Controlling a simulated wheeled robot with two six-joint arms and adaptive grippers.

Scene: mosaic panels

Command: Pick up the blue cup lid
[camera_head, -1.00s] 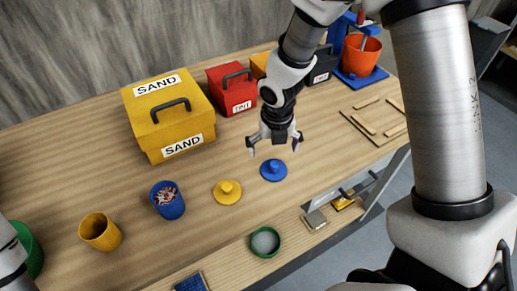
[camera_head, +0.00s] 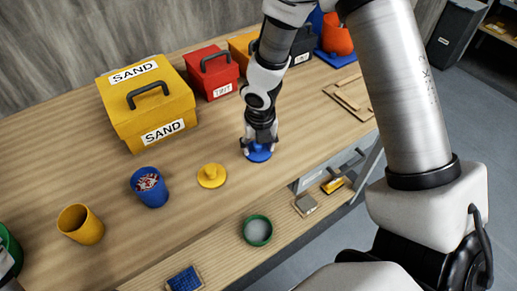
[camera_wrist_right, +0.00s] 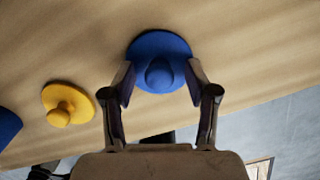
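The blue cup lid (camera_head: 260,156) is a round disc with a knob, lying on the wooden table. My right gripper (camera_head: 259,147) is down at the lid and partly hides it in the head view. In the right wrist view, the blue lid (camera_wrist_right: 160,50) is between the fingertips of my right gripper (camera_wrist_right: 160,82). The fingers are open on either side of its knob, with gaps visible. A blue cup (camera_head: 151,190) with red and white contents stands uncovered to the left.
A yellow lid (camera_head: 211,176) lies left of the blue lid and also shows in the wrist view (camera_wrist_right: 66,103). A yellow cup (camera_head: 82,225), a green cup (camera_head: 257,230) and a large yellow SAND box (camera_head: 148,105) stand around.

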